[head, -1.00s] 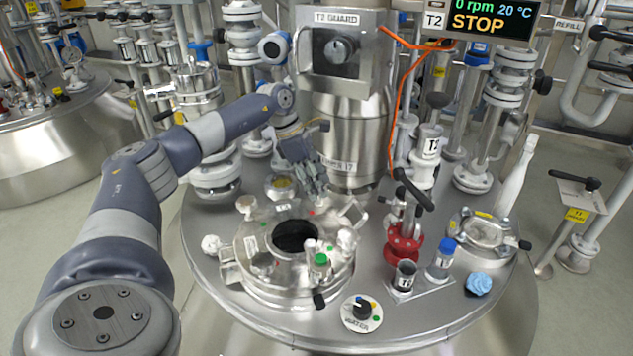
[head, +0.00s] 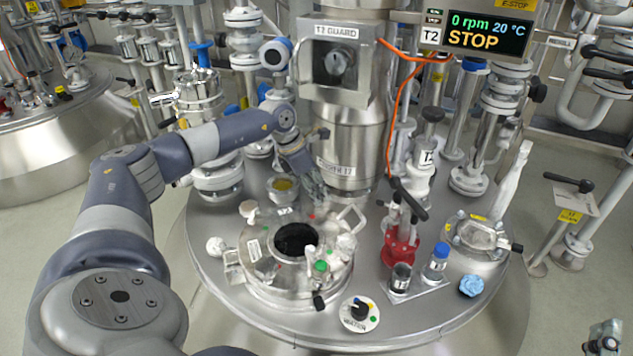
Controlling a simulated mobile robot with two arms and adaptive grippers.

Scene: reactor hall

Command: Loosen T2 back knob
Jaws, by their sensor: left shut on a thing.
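The T2 vessel's round steel manway (head: 262,272) stands on the vessel top, with a dark round opening in its middle. My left gripper (head: 318,196) reaches down to the back edge of the manway. It is shut on what appears to be the back knob, which its fingers hide. My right gripper (head: 604,338) shows only partly at the lower right corner, away from the manway, and its fingers are unclear.
The T2 guard box (head: 337,62) and its steel column stand close behind my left gripper. The display (head: 487,35) reads 0 rpm, 20 °C, STOP.

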